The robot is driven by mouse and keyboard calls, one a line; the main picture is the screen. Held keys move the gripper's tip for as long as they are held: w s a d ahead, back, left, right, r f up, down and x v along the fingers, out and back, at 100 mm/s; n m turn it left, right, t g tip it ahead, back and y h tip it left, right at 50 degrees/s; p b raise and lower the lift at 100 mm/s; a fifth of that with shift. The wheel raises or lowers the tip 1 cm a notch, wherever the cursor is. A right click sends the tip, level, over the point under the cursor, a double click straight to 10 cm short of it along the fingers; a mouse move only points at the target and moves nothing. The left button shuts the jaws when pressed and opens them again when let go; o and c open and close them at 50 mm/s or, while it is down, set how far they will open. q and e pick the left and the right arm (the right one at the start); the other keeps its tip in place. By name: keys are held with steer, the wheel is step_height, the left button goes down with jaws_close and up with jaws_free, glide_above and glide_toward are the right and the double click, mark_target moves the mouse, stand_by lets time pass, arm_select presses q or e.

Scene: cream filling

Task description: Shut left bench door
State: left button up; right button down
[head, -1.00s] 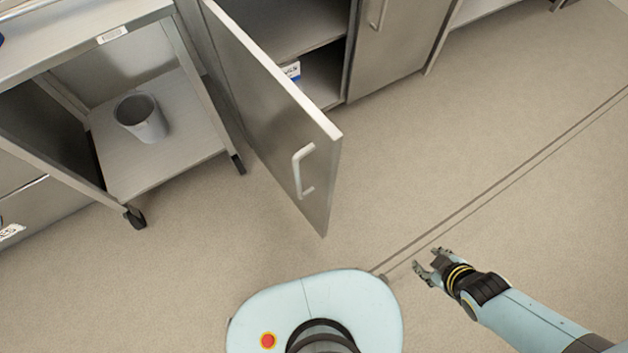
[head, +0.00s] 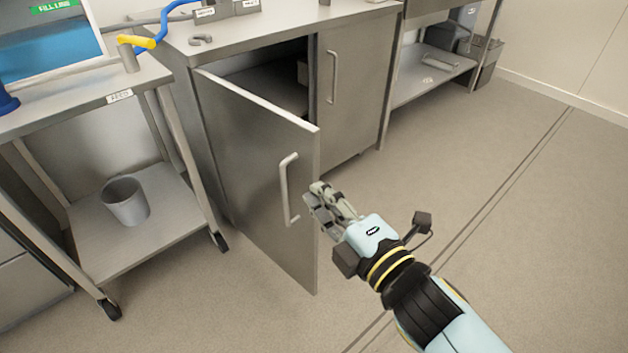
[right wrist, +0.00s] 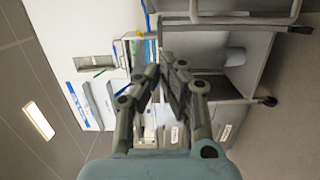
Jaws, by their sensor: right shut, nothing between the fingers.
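The left bench door (head: 255,175) is a grey metal panel that stands swung open from the bench in the head view. Its pale bar handle (head: 288,190) is near the free edge. My right gripper (head: 318,192) is shut and empty. In the head view it appears at the door's free edge, just right of the handle; I cannot tell whether it touches. Its closed fingers also show in the right wrist view (right wrist: 160,80), where the door is not clearly seen. My left gripper is not in view.
The right bench door (head: 350,90) is shut. A feed trolley (head: 140,240) with a grey bucket (head: 125,200) on its lower shelf stands left of the open door. A shelf unit (head: 430,75) stands at the back right. The floor (head: 530,230) on the right is clear.

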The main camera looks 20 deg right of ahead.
mark_target(308, 151)
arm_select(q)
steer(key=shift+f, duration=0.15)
arm_select(e)
steer(key=shift+w+d+r, duration=0.1)
steer(key=shift+w+d, duration=0.15)
steer(key=shift+w, duration=1.6)
steer(key=shift+w+d+f, duration=0.1)
steer(key=shift+w+d, duration=0.15)
steer(key=shift+w, duration=1.6)
steer(key=shift+w+d+r, duration=0.1)
steer(key=shift+w+d, duration=0.15)
steer(key=shift+w, duration=1.6)
